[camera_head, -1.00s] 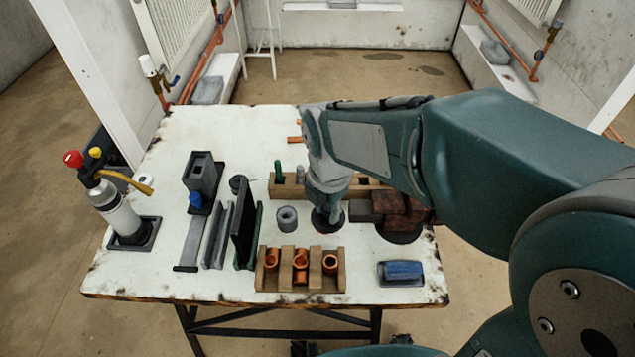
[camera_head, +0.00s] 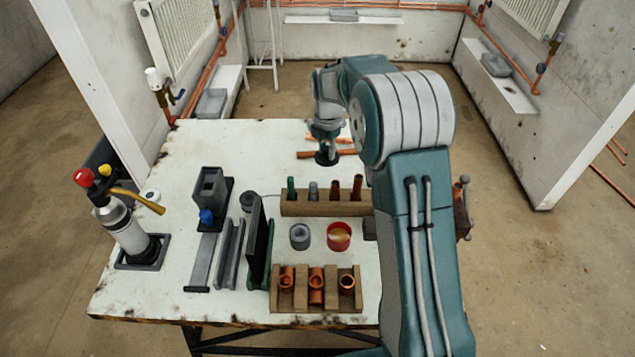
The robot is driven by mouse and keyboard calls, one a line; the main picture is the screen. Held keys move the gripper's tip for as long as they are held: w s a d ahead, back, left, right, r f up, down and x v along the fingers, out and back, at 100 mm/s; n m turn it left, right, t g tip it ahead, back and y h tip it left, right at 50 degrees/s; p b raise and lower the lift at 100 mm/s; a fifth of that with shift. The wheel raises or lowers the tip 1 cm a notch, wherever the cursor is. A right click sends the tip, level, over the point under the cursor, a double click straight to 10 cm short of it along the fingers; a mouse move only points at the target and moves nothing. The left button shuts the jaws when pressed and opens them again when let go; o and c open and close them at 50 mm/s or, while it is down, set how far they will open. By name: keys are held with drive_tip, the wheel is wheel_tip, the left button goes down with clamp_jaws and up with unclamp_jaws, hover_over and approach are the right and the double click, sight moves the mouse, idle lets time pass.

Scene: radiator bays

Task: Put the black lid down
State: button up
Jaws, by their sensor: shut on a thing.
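My gripper (camera_head: 325,137) is at the far side of the white table, pointing down. It is shut on the black lid (camera_head: 327,158), a dark disc held under its fingers, close to some copper pipes. Whether the lid touches the table or hangs just above it I cannot tell. A red tin (camera_head: 339,237) stands open on the table, with pale orange contents showing, well in front of my gripper.
A wooden rack (camera_head: 328,208) with upright pieces stands between the tin and my gripper. Copper pipes (camera_head: 318,154) lie by the lid. A grey ring (camera_head: 300,236) and a wooden fitting holder (camera_head: 288,302) stand nearer. The table's far left (camera_head: 240,145) is clear.

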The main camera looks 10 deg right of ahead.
hover_over(327, 184)
wheel_tip(327, 184, down, 6)
drive_tip(key=shift+w+d+f, duration=0.1)
drive_tip(key=shift+d, duration=0.05)
drive_tip(key=shift+a+f, duration=0.2)
drive_tip(key=shift+f, duration=1.75)
drive_tip(key=shift+f, duration=0.1)
drive_tip(key=o, duration=0.8)
drive_tip(key=shift+o, duration=0.2)
